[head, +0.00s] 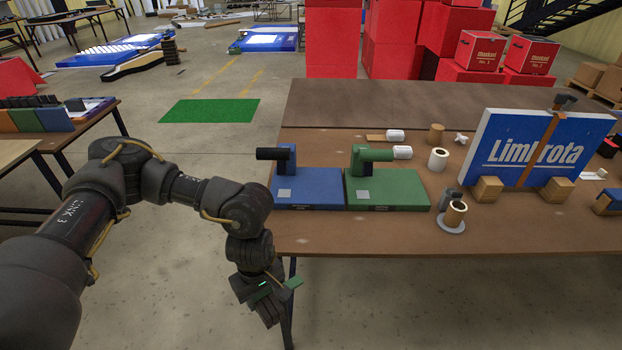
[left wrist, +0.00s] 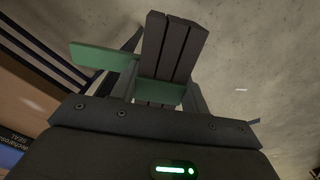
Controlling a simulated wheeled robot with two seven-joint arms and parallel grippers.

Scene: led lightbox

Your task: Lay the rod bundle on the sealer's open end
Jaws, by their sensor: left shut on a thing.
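My left gripper (head: 270,300) hangs low in front of the table's left front corner, below the tabletop. It is shut on the rod bundle. In the left wrist view the rod bundle (left wrist: 172,48) shows as dark bars side by side, with a green strip (left wrist: 105,57) at it. On the table's left end sit a blue unit (head: 310,195) with a dark cylinder on its arm and a green unit (head: 390,195) beside it. I cannot tell for sure which is the sealer; lettering reading "SEAL" (left wrist: 15,140) shows in the left wrist view. My right gripper is out of view.
A roll on a grey disc (head: 452,225) and a white roll (head: 438,160) stand right of the green unit. A blue sign (head: 500,148) stands on wooden blocks at the right. The table's front strip (head: 380,235) is clear.

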